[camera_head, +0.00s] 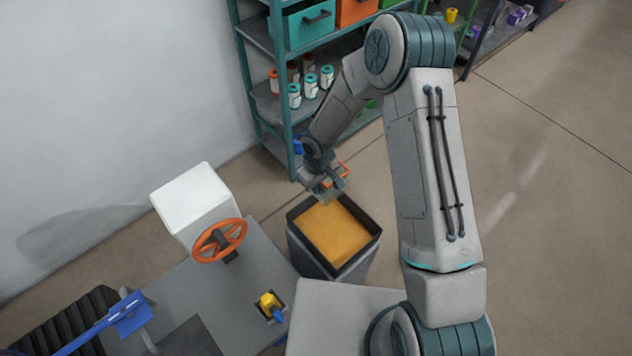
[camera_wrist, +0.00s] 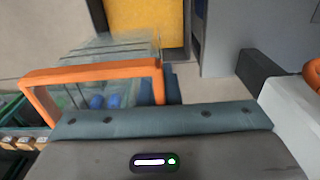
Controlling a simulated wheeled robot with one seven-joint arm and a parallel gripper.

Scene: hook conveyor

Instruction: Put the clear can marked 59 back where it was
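My gripper (camera_head: 325,180) is at the end of the arm, above the far edge of a dark bin. It appears shut on a clear, see-through can (camera_wrist: 118,48), which juts out past the gripper in the wrist view. An orange frame (camera_wrist: 92,72) crosses in front of the can there. Blue round shapes show through the frame; I cannot tell if they are inside the can or behind it. No number can be read. In the head view the can is small and pale, mostly hidden by the gripper.
The dark bin (camera_head: 361,265) has a yellow inside. A teal-framed shelf (camera_head: 291,137) behind holds several jars (camera_head: 311,86) with orange or teal lids, and coloured drawers above. A grey bench (camera_head: 180,285) with an orange handwheel (camera_head: 219,240) stands left. Open floor lies right.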

